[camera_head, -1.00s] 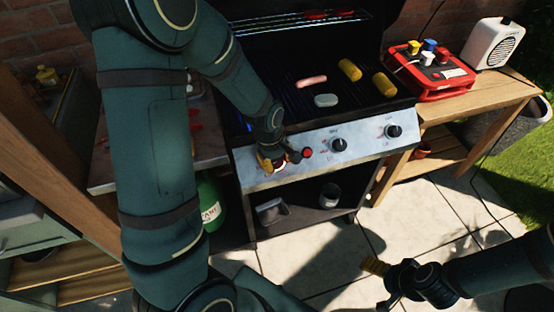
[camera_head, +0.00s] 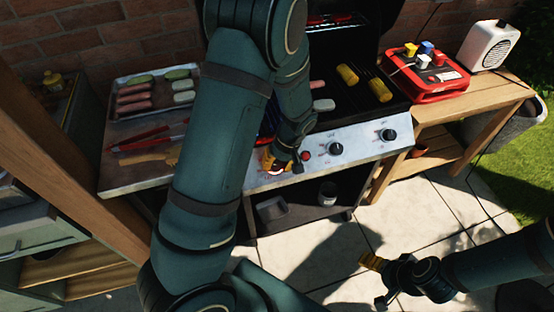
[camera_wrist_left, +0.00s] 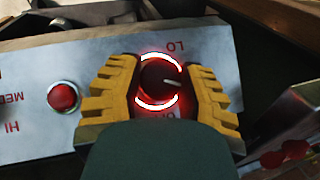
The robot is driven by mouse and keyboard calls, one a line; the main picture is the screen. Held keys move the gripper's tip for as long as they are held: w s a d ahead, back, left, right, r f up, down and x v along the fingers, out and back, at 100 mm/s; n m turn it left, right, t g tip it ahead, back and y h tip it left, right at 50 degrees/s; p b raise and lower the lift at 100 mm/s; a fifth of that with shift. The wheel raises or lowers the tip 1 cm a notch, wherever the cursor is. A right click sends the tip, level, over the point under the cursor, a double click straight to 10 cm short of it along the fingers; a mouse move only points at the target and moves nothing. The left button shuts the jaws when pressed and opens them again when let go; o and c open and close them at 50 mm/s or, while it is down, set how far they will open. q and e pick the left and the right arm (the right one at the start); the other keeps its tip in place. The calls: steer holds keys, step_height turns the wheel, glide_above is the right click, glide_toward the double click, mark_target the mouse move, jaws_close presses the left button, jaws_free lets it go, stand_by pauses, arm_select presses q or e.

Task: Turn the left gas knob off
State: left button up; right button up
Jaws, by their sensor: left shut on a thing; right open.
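The left gas knob (camera_wrist_left: 160,82) is a dark round knob with a pale pointer line and a red-and-white glowing ring. It sits on the grill's metal front panel (camera_head: 355,146). My left gripper (camera_wrist_left: 160,88) has its yellow fingers on both sides of the knob, shut on it. In the head view my left gripper (camera_head: 279,161) is at the panel's left end and mostly hides this knob. Printed marks LO and part of another word show beside the knob in the wrist view. My right gripper (camera_head: 374,280) is open and empty above the paving at the lower right.
A red button (camera_wrist_left: 62,96) sits beside the knob. Two other black knobs, a middle one (camera_head: 336,149) and a right one (camera_head: 388,134), are on the panel. Corn cobs (camera_head: 347,75) lie on the grill. A tray (camera_head: 119,111) with sausages and tongs (camera_head: 150,138) are on the left shelf.

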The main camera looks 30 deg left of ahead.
arm_select(q)
steer(key=m+g+y, duration=0.1)
steer(key=m+y, duration=0.1)
steer(key=m+y+p, duration=0.1)
steer(key=m+y, duration=0.1)
steer(key=m, duration=0.1)
steer(key=shift+d+f+g, duration=0.1)
steer(key=shift+g, duration=0.3)
steer(key=m+y, duration=0.4)
steer(key=m, duration=0.1)
steer(key=shift+s+t, duration=0.1)
steer(key=shift+t, duration=0.2)
steer(key=shift+y, duration=0.3)
steer(key=o, duration=1.2)
steer(key=v, duration=1.2)
